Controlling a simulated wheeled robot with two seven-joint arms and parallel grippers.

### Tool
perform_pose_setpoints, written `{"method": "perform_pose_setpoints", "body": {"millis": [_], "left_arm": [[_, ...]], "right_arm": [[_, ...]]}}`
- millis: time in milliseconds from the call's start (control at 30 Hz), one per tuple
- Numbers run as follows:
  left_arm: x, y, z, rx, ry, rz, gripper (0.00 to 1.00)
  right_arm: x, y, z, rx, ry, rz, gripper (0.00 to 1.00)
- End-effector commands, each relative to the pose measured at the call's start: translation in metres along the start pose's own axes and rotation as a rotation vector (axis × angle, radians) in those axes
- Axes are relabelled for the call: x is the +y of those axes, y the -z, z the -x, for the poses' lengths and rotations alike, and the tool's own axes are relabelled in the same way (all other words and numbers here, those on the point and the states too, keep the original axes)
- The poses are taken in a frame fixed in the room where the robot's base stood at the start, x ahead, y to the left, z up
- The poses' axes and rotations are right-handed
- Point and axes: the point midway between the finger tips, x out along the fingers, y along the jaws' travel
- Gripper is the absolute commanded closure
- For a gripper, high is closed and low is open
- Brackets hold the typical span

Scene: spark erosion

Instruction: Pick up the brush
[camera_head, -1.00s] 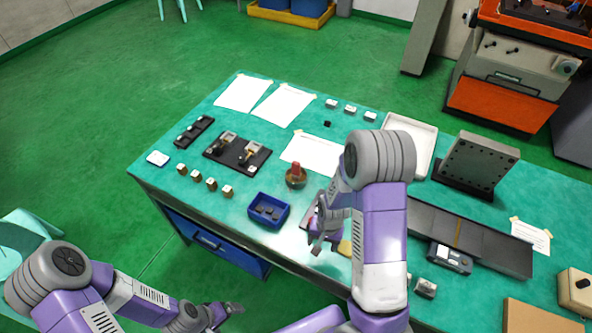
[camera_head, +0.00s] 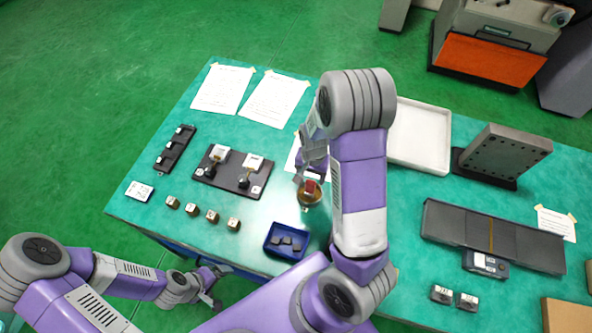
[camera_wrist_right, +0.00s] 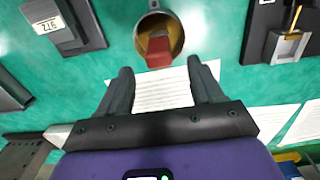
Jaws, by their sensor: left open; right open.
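The brush shows as a red handle (camera_head: 310,187) standing in a round brown pot (camera_head: 308,200) on the table. In the right wrist view the red handle (camera_wrist_right: 158,52) points toward me out of the pot (camera_wrist_right: 172,22); its bristles are hidden inside. My right gripper (camera_head: 307,165) is just behind the pot, partly hidden by my own arm. In the right wrist view its open fingers (camera_wrist_right: 160,72) are empty, with the handle ahead between their lines, apart from both. My left gripper (camera_head: 212,287) is open and empty at the table's front left edge.
A blue bin (camera_head: 287,242) with dark pieces stands in front of the pot. A black holder (camera_head: 232,170) with two electrodes and several small brass-coloured blocks (camera_head: 191,209) lie left. A white tray (camera_head: 420,135) and a dark angle plate (camera_head: 505,155) stand right.

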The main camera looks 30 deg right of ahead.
Motion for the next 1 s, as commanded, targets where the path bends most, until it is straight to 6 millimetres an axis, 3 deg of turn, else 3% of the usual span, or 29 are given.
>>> {"method": "perform_pose_setpoints", "body": {"millis": [533, 867, 1000], "left_arm": [[-0.003, -0.001, -0.008, -0.003, 0.000, 0.001, 0.07], [-0.003, -0.001, -0.008, -0.003, 0.000, 0.001, 0.07], [-0.003, -0.001, -0.008, -0.003, 0.000, 0.001, 0.07]], "right_arm": [[-0.007, 0.004, -0.068, -0.002, -0.003, -0.001, 0.34], [-0.008, 0.004, -0.074, 0.000, 0.000, -0.001, 0.34], [-0.008, 0.004, -0.074, 0.000, 0.000, 0.000, 0.55]]}}
